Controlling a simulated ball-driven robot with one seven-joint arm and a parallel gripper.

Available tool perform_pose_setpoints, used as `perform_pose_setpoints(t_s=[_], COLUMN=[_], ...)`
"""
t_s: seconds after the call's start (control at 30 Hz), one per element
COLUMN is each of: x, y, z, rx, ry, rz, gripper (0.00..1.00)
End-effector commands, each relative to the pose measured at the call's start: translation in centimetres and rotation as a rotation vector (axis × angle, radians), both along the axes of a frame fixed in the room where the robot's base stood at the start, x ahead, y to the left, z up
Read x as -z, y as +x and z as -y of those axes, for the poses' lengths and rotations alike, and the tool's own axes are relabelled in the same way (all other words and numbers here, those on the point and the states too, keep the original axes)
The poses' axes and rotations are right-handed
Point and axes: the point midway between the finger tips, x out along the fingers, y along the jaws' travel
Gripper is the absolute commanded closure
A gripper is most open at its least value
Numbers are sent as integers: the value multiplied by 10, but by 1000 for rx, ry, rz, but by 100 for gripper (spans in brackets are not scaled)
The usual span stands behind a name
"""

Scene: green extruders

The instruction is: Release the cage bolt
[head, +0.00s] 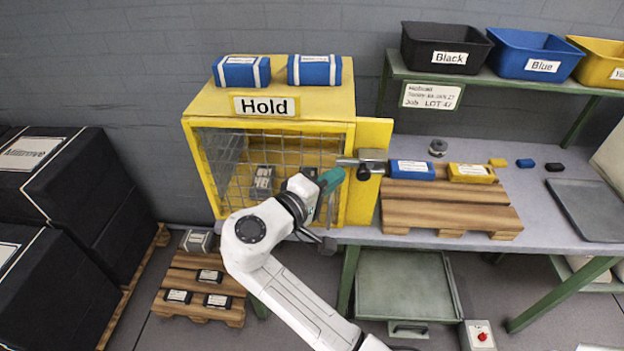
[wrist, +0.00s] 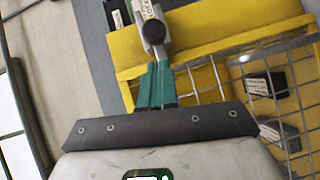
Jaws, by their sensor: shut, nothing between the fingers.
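The yellow cage (head: 348,110), labelled "Hold", stands at the left end of the bench. Its wire mesh door (head: 222,160) is across the front. The metal cage bolt (head: 350,161) lies level across the door's right edge, with a dark block and a hanging knob (head: 363,173) on the yellow side plate. My gripper (head: 338,176) has teal fingers, shut and empty, just left of the knob.
Inside the cage is a grey labelled box (head: 263,180). Two blue boxes (head: 241,71) lie on top. Right of the bolt, a wooden pallet (head: 450,205) holds a blue box (head: 411,169) and a yellow box (head: 471,173). Labelled bins (head: 444,47) stand on the shelf above.

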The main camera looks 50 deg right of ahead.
Motion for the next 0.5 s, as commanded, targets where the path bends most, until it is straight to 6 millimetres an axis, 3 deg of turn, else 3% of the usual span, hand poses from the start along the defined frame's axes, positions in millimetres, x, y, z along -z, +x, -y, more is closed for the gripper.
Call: perform_pose_setpoints(t_s=[0.2,0.5], x=[2,3], y=[-13,-15], z=[14,15], rx=[0,0], ry=[0,0], rz=[1,1], gripper=[100,100])
